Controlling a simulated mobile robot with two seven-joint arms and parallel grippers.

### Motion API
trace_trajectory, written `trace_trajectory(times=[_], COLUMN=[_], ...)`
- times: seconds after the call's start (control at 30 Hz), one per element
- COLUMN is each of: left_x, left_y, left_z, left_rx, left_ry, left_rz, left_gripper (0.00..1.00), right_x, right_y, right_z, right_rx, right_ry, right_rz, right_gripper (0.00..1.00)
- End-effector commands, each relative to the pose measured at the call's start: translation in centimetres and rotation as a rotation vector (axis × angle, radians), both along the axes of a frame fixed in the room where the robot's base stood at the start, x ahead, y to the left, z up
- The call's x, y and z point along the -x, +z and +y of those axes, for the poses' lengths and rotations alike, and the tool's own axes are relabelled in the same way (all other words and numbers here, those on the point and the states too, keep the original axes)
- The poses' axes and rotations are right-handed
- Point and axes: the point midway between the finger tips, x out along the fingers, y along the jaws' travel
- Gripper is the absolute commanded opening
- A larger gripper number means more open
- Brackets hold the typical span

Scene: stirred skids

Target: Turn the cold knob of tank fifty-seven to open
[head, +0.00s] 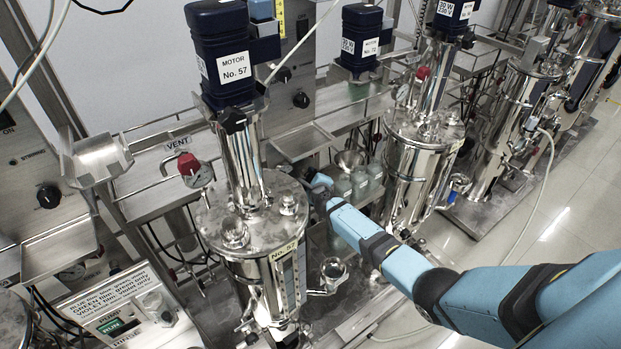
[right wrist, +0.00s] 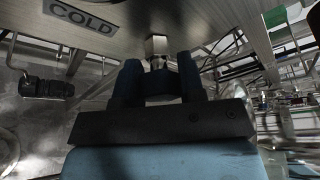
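Tank fifty-seven (head: 235,220) stands upright left of centre in the head view, under a dark blue motor (head: 222,55) labelled No. 57. In the right wrist view a COLD label (right wrist: 83,17) is on a metal panel at the upper left. A small metal stem (right wrist: 156,46) comes down right of it, in line with my right gripper (right wrist: 158,84). The gripper's two fingers stand either side of a dark bluish piece below the stem; whether they press on it is unclear. In the head view my right gripper (head: 320,182) is behind tank fifty-seven's right side, partly hidden. My left gripper is not in view.
A red vent valve (head: 189,165) is left of the tank. A metal tray (head: 302,140) and glass jars (head: 358,183) lie close to my right gripper. Another tank (head: 415,165) stands to the right. A black fitting (right wrist: 45,88) is left of the gripper in the wrist view.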

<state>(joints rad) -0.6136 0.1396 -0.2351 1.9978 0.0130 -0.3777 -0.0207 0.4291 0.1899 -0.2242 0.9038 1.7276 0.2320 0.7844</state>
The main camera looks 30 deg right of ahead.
Motion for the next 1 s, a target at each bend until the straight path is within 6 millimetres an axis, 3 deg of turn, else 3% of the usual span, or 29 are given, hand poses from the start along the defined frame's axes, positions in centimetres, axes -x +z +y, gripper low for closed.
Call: trace_trajectory(times=[0.37, 1.0], left_x=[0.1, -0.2], left_y=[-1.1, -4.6], left_z=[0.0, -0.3], left_rx=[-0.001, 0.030], left_ry=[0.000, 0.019], left_rz=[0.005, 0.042], left_gripper=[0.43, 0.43], right_x=[0.0, 0.0], right_y=[-0.3, -0.4], right_z=[0.1, 0.0], right_rx=[0.073, 0.543], right_ry=[0.001, 0.000], right_rz=[-0.011, -0.076], right_gripper=[0.13, 0.13])
